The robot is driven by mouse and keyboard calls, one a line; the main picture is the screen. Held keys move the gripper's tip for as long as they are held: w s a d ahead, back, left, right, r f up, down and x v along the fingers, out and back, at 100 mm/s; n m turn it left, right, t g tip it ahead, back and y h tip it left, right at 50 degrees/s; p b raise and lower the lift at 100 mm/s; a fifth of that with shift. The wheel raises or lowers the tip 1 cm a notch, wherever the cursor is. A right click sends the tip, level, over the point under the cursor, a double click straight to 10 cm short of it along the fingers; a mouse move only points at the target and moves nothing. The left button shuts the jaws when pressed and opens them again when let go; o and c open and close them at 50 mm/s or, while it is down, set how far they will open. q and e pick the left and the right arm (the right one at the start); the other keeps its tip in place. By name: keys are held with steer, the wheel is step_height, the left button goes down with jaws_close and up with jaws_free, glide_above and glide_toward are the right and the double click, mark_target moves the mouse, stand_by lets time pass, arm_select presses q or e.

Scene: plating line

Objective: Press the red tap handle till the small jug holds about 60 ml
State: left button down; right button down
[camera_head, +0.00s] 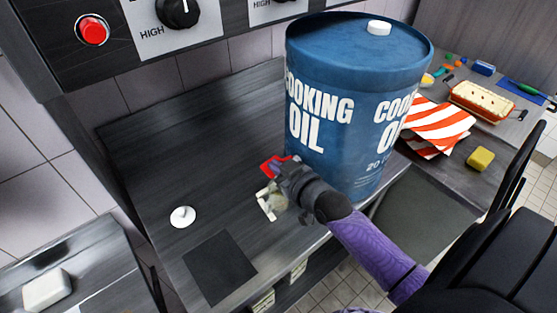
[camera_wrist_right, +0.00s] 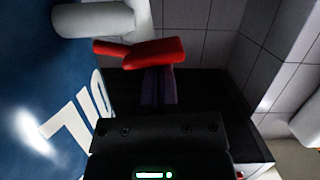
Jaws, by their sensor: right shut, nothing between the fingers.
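The blue cooking oil drum (camera_head: 318,60) stands upright on the dark counter. The red tap handle (camera_head: 270,165) is low on its left side, and it also shows in the right wrist view (camera_wrist_right: 155,53) beside a white cylindrical part (camera_wrist_right: 95,20). My right gripper (camera_head: 283,172) is shut and empty, right at the handle; its purple fingers (camera_wrist_right: 158,85) appear just below the handle in the wrist view. Whether they touch it I cannot tell. A pale object (camera_head: 268,206), possibly the small jug, is partly hidden under the gripper; its contents cannot be read. My left gripper is out of view.
A dark square mat (camera_head: 220,268) and a small white round piece (camera_head: 182,216) lie on the counter to the left. A red-and-white striped cloth (camera_head: 438,125), a yellow sponge (camera_head: 480,159) and a filled dish (camera_head: 482,102) are right of the drum. The counter's back left is clear.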

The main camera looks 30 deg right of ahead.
step_height(320, 180, up, 4)
steer(key=p, duration=0.4)
steer(key=shift+w+a+r, duration=0.1)
steer(key=shift+a, duration=0.05)
steer(key=p+v, duration=0.1)
steer(key=v, duration=0.9)
steer(key=shift+a, duration=0.3)
steer(key=shift+f, duration=0.2)
